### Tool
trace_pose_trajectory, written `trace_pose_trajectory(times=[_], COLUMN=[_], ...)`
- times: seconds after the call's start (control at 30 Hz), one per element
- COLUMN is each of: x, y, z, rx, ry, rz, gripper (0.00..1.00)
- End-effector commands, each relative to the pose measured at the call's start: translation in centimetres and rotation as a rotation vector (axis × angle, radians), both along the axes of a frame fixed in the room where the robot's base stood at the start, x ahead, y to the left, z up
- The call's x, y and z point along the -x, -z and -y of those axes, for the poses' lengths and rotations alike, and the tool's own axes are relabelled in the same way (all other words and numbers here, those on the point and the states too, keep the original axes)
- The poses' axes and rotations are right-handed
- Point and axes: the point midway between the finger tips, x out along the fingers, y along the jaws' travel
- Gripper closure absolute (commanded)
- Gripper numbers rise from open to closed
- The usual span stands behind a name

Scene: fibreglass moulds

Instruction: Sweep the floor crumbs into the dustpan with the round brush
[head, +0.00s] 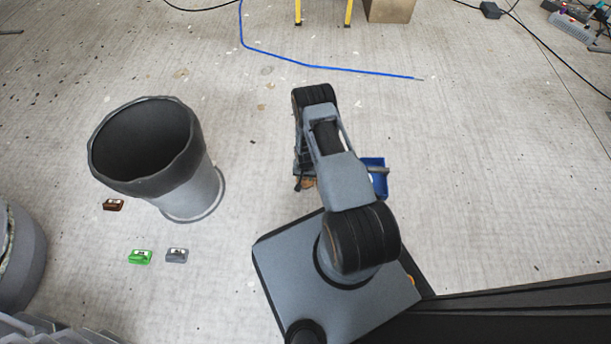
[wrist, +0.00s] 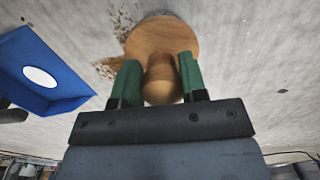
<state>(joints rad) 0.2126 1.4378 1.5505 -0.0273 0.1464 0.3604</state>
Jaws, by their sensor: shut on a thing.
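My gripper (wrist: 160,82) is shut on the wooden handle of the round brush (wrist: 163,38) in the wrist view, with a green finger on each side. The brush's round wooden head is beyond the fingers, close to the floor. Brown crumbs (wrist: 108,68) lie on the floor just left of the brush, with more scattered specks past it. The blue dustpan (wrist: 42,68) with a white oval patch is at the left. In the head view the dustpan (head: 380,180) is partly hidden behind my arm, and the brush is mostly hidden.
A tall grey bin (head: 185,195) with a dark rim stands left of my arm. Brown (head: 113,204), green (head: 139,257) and grey (head: 177,255) small blocks lie near it. A blue hose (head: 310,65) crosses the floor at the back. Floor right of the dustpan is clear.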

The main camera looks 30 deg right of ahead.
Motion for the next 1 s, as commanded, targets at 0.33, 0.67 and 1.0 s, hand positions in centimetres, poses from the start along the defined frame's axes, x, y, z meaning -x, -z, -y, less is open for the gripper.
trace_pose_trajectory(times=[0.33,0.67,1.0], x=[0.0,0.0,0.0], y=[0.2,1.2,2.2], z=[0.0,0.0,0.0], rx=[0.0,0.0,0.0], ry=[0.0,0.0,0.0], rz=[0.0,0.0,0.0], gripper=[0.83,0.83,0.83])
